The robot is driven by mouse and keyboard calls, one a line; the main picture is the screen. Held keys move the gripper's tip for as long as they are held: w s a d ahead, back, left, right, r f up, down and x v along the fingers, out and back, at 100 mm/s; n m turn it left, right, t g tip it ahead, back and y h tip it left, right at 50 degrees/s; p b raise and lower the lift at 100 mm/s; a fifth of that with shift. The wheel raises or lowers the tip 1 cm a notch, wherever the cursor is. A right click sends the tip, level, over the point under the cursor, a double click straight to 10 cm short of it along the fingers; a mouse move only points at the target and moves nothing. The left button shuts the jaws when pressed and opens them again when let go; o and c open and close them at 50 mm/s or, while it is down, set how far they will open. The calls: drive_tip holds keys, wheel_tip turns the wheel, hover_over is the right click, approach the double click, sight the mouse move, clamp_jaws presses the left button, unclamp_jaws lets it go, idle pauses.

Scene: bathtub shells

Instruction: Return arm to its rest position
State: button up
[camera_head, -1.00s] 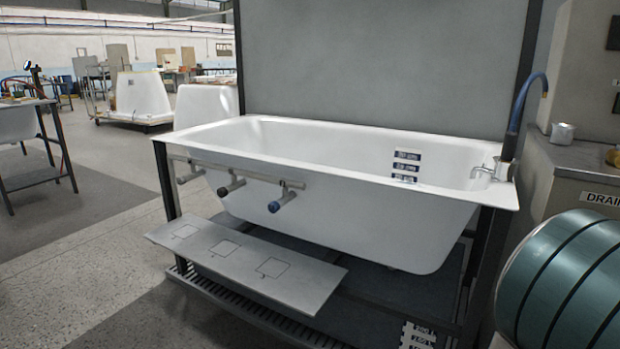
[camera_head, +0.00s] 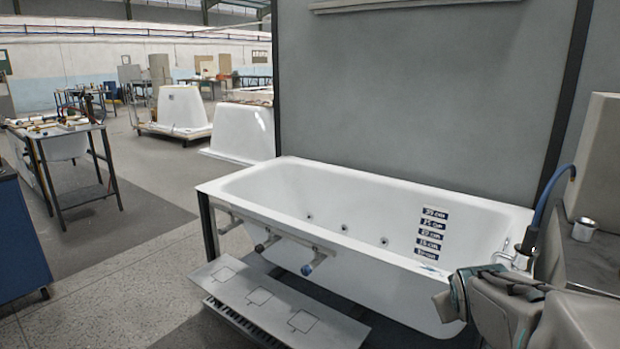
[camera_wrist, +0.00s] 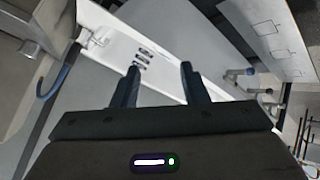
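My gripper (camera_wrist: 160,68) shows in the wrist view with its two dark fingers apart. Nothing is between the fingertips, and the white bathtub shows beyond them. In the head view my arm (camera_head: 500,308) shows at the lower right, in front of the tub's right end. The gripper's fingers cannot be made out in that view.
The white bathtub (camera_head: 290,190) stands in a dark frame, with valves (camera_head: 314,262) along its front and a grey step (camera_head: 262,292) below. A blue hose (camera_head: 553,190) and a metal tap are at its right end. A work table (camera_head: 75,160) stands left; open floor lies between.

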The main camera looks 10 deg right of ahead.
drive_tip(key=s+a+r+g+y+p, duration=0.1)
drive_tip(key=s+a+r+p, duration=0.1)
drive_tip(key=a, duration=0.5)
drive_tip(key=s+a+r+g+y+p, duration=0.2)
drive_tip(key=s+a+r+p, duration=0.1)
drive_tip(key=a, duration=0.5)
drive_tip(key=s+a+r+g+y+p, duration=0.2)
drive_tip(key=s+a+r+p, duration=0.1)
drive_tip(key=a+p, duration=0.3)
drive_tip(key=shift+s+a, duration=0.75)
drive_tip(key=shift+s, duration=0.1)
drive_tip(key=shift+d, duration=0.1)
